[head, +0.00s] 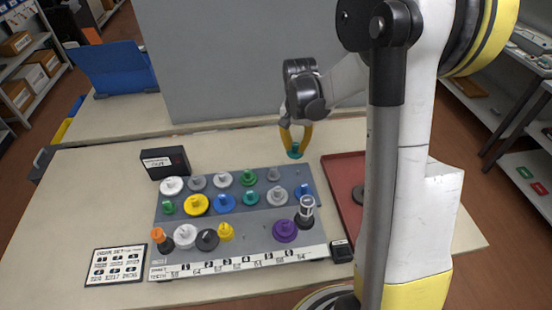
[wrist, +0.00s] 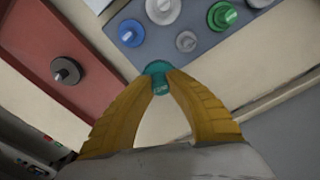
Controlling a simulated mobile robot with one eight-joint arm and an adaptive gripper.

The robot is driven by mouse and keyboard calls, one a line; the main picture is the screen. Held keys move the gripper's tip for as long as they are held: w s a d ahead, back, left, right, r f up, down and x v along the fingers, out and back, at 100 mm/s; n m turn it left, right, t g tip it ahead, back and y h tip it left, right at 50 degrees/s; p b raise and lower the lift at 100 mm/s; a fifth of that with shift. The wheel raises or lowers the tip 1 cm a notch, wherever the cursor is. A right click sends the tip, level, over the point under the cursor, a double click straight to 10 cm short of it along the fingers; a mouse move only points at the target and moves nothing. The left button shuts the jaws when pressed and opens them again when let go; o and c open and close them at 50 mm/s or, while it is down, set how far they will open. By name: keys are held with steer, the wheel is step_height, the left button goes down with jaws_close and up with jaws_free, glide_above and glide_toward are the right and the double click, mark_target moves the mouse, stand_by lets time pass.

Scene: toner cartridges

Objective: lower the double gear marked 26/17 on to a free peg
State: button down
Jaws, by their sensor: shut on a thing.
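My gripper (head: 294,136) is shut on a small teal gear (head: 295,153), held in the air beyond the back right corner of the gear board. In the wrist view the teal gear (wrist: 158,68) sits between the yellow fingertips (wrist: 160,82). Its marking cannot be read. The grey gear board (head: 262,235) lies on the table, with several coloured gears in rows. Its front row shows a bare stretch between the yellow gear (head: 226,232) and the purple gear (head: 285,231). I cannot make out a bare peg there.
A red tray (head: 341,170), with a dark gear (wrist: 65,71) in it, lies right of the board. A black box (head: 165,162) stands behind the board's left end. A printed card (head: 115,266) lies at front left. A grey panel (head: 240,60) stands behind the table.

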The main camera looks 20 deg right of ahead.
steer(key=shift+w+d+m, duration=0.15)
steer(key=shift+d+m, duration=0.35)
steer(key=shift+d, duration=0.5)
steer(key=b, duration=0.3)
glide_above(298, 171)
steer(key=shift+f, duration=2.1)
steer(key=shift+f, duration=0.1)
steer(key=shift+f+b, duration=1.75)
steer(key=shift+f, duration=0.15)
steer(key=shift+f+b, duration=1.15)
steer(key=shift+f, duration=0.1)
steer(key=c, duration=1.4)
jaws_free()
steer(key=shift+o, duration=0.2)
